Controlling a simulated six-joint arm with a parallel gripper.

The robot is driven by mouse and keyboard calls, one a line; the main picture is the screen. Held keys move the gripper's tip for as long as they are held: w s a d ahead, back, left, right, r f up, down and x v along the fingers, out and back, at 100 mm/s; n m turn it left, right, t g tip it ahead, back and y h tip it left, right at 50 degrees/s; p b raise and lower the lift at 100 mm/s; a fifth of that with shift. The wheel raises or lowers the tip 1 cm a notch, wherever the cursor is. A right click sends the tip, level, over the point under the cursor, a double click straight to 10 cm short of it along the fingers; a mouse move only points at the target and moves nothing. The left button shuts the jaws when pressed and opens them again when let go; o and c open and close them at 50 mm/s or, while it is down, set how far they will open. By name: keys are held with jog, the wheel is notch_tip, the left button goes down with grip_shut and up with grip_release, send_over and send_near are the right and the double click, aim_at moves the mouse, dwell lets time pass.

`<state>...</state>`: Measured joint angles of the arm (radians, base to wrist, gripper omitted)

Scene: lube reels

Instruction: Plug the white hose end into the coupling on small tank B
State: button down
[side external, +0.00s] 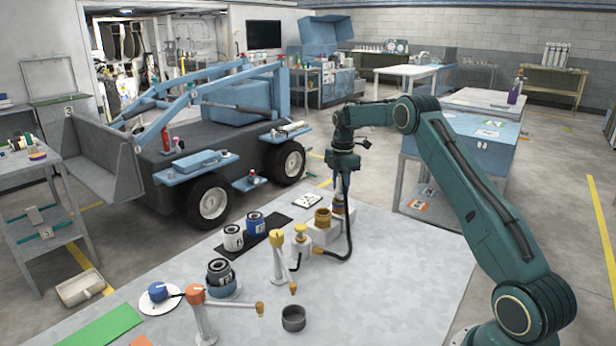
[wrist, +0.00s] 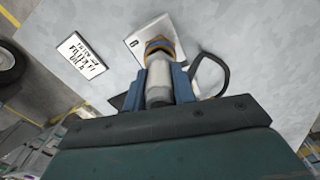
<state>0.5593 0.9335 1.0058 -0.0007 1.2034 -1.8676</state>
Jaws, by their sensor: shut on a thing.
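My gripper (side external: 343,180) points down over the back edge of the pale table. In the wrist view its blue fingers (wrist: 160,82) are shut around the white hose end (wrist: 158,92). Just past the hose end is a yellow coupling (wrist: 159,47) on the white block marked B (wrist: 137,42), small tank B. The hose end lines up with the coupling and looks close to it or touching. I cannot tell whether it is seated.
A brown ring-shaped part (side external: 322,216) stands beside the coupling. A printed card (wrist: 82,58) lies nearby. Several canisters (side external: 233,238), a yellow-handled post (side external: 278,255) and an orange-handled post (side external: 197,312) stand on the left. The table's right side is clear.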

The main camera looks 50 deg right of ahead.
jog(key=shift+f, duration=0.3)
jog(key=shift+f, duration=0.15)
jog(key=c, duration=1.1)
grip_release()
jog(key=shift+c, duration=0.2)
notch_tip(320, 180, up, 12)
jog(key=shift+r, duration=0.1)
jog(key=shift+r, duration=0.1)
